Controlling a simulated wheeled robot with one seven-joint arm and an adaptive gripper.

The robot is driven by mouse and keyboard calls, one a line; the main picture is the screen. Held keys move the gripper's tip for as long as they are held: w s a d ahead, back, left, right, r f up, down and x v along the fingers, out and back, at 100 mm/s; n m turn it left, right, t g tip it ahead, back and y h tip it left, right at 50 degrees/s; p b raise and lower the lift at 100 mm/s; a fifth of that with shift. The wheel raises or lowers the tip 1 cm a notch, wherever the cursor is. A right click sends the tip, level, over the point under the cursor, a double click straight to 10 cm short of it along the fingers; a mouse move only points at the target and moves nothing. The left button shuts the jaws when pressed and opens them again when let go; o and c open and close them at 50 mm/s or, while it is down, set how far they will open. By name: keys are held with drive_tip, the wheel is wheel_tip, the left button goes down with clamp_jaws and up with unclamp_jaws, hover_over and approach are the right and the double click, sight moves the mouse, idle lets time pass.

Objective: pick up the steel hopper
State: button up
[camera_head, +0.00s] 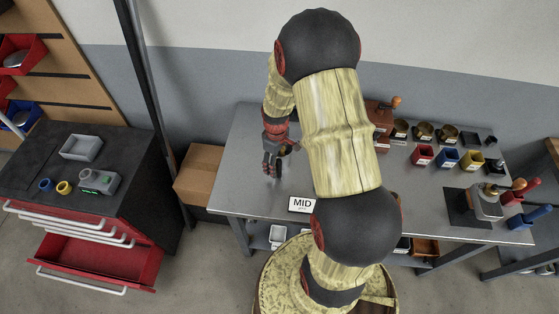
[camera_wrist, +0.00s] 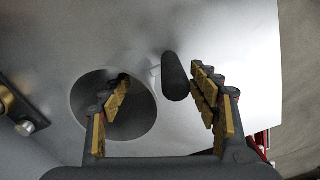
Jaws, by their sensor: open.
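The steel hopper (camera_wrist: 136,122) shows in the wrist view as a round, grey, hollow opening with a black handle (camera_wrist: 175,76) beside it. My gripper (camera_wrist: 158,84) is open. The handle is between its two fingers, closer to the right finger, and the left finger overlaps the round opening. I cannot tell whether either finger touches the hopper. In the head view my gripper (camera_head: 271,166) points down over the left part of the grey table (camera_head: 243,160). I cannot make out the hopper clearly there.
A MID sign (camera_head: 302,205) stands at the table's front edge. To the right are several small cups, a red one (camera_head: 421,155) among them, and a grey device (camera_head: 486,203). A cardboard box (camera_head: 200,175) and a dark cabinet (camera_head: 120,160) with an open red drawer (camera_head: 95,262) are left.

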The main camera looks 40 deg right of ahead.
drive_tip(key=shift+f, duration=0.85)
drive_tip(key=shift+c, duration=0.6)
clamp_jaws()
